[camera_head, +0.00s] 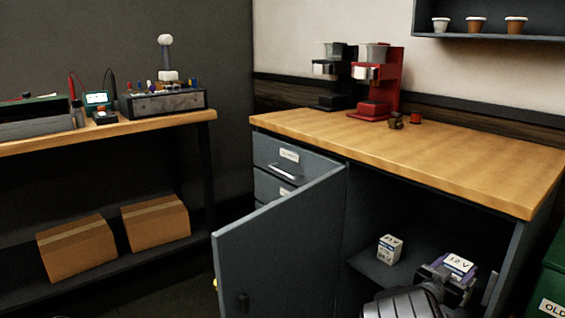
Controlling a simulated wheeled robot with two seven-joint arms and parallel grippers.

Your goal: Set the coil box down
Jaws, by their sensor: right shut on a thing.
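The coil box, a small white and purple box marked "12 V" (459,264), is in my right gripper (452,276). The gripper is shut on it, inside the open cabinet at the lower right. My right arm comes in from the bottom edge and hides part of the shelf. The box's underside is hidden, so I cannot tell whether it touches the shelf. Another small white box (390,249) with dark lettering stands on the cabinet shelf to the left, apart from the gripper. My left gripper is not in view.
The grey cabinet door (285,250) stands open on the left. The wooden counter (440,160) above bears a red brewer (376,85) and a dark brewer (333,75). A green bin (552,280) is at the right edge. Cardboard boxes (77,249) sit under the left bench.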

